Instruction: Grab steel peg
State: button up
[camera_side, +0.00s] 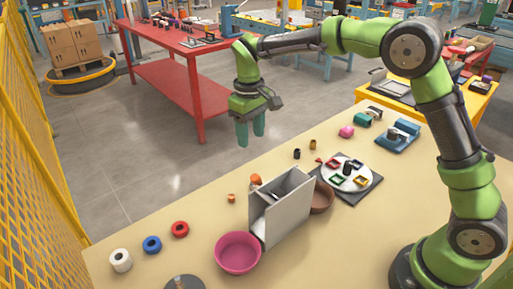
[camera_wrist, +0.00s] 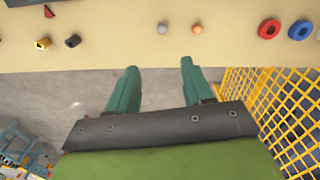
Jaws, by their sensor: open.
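A small grey round piece, likely the steel peg (camera_wrist: 162,28), stands on the tan table near its edge in the wrist view, seen from above. A copper-coloured round piece (camera_wrist: 197,29) is just right of it; it also shows in the side view (camera_side: 231,197). I cannot make out the grey piece clearly in the side view, near the grey box. My gripper (camera_side: 251,138) points down with its green fingers apart and empty, high beyond the table's far edge. In the wrist view the fingertips (camera_wrist: 159,66) are over the floor, short of the grey piece.
A grey upright box (camera_side: 284,215) stands near the pieces, with a pink bowl (camera_side: 237,257) and a brown bowl (camera_side: 321,198) beside it. Red (camera_side: 180,229), blue (camera_side: 152,244) and white rings line the left. A black piece (camera_side: 297,153) and yellow piece (camera_side: 312,144) stand right.

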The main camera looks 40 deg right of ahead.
send_over(252, 183)
notch_tip(252, 183, down, 11)
jog(key=shift+r, duration=0.15)
jog(key=shift+s+f, duration=0.15)
jog(key=shift+f, duration=1.2)
jog(key=shift+s+f, duration=0.1)
jog(key=shift+f, duration=1.25)
grip_shut()
